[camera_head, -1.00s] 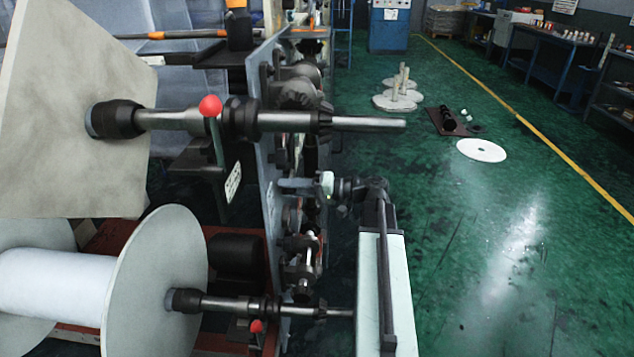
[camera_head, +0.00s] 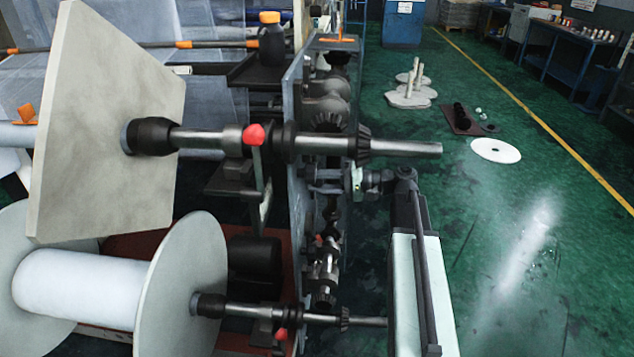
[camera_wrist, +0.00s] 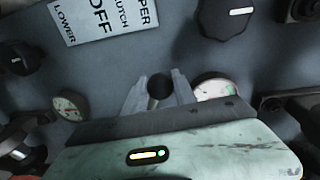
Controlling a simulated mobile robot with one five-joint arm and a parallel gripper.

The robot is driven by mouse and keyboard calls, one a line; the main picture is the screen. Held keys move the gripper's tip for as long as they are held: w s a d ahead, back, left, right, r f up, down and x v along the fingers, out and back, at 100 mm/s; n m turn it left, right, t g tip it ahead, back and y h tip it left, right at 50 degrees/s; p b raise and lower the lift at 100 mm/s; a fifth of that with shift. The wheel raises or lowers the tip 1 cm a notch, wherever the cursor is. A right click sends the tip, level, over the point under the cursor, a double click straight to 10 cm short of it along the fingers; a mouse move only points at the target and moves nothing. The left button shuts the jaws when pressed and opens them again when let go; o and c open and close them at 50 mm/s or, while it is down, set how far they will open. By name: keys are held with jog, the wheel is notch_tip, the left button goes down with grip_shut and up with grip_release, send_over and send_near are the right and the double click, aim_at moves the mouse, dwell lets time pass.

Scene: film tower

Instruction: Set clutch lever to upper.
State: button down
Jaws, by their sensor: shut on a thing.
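The clutch lever shows as a dark round knob (camera_wrist: 160,87) in the wrist view, on the grey panel. My gripper (camera_wrist: 161,94) is shut on it, one pale finger on each side. The rest of the lever is hidden by the knob. A white label (camera_wrist: 80,29) with UPPER, CLUTCH, OFF and LOWER is on the panel at the upper left of the knob. In the head view my gripper (camera_head: 318,186) reaches left to the machine's side panel, below the upper shaft; the lever cannot be made out there.
An upper shaft (camera_head: 405,148) and a lower shaft (camera_head: 360,320) jut out right, above and below my gripper. Two gauges (camera_wrist: 70,106) (camera_wrist: 213,88) flank the knob, and a dark knob (camera_wrist: 228,18) sits above right.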

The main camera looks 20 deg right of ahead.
jog(key=shift+w+d+r, duration=0.15)
jog(key=shift+w+d, duration=0.05)
jog(key=c, duration=1.1)
grip_release()
jog(key=shift+o, duration=0.4)
jog(key=shift+a, duration=0.15)
jog(key=f+v, duration=0.1)
jog(key=v, duration=0.6)
jog(key=shift+s+d+r+p, duration=0.25)
jog(key=shift+d+r+p, duration=0.1)
jog(key=shift+r+p, duration=0.1)
